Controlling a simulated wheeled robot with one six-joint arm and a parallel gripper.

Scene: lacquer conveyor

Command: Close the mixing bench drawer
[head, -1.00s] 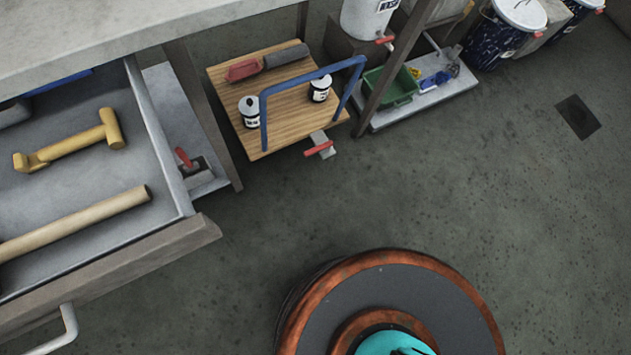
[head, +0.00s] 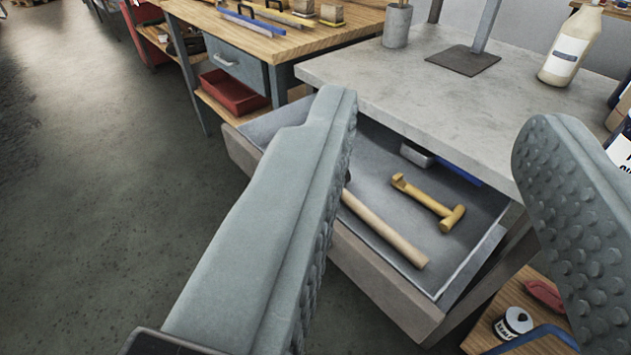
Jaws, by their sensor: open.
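The mixing bench drawer (head: 395,307) is pulled well out from under the grey bench top (head: 400,75). Inside it lie a yellow mallet (head: 432,204), a wooden handle (head: 385,229), a grey block (head: 417,154) and a blue item (head: 458,172). My gripper (head: 437,135) is open, its two grey studded fingers wide apart and nothing between them. The left finger shows in front of the drawer and hides part of its front and left side. The right finger shows over the bench's right side. I cannot tell that either finger touches the drawer. The drawer's handle is hidden.
A wooden workbench (head: 270,45) with a closed drawer and a red tray (head: 233,93) stands behind. A bottle (head: 572,45) and a grey cup (head: 397,26) stand on the bench top. A low wooden board with a can (head: 513,324) is at lower right. The floor at left is clear.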

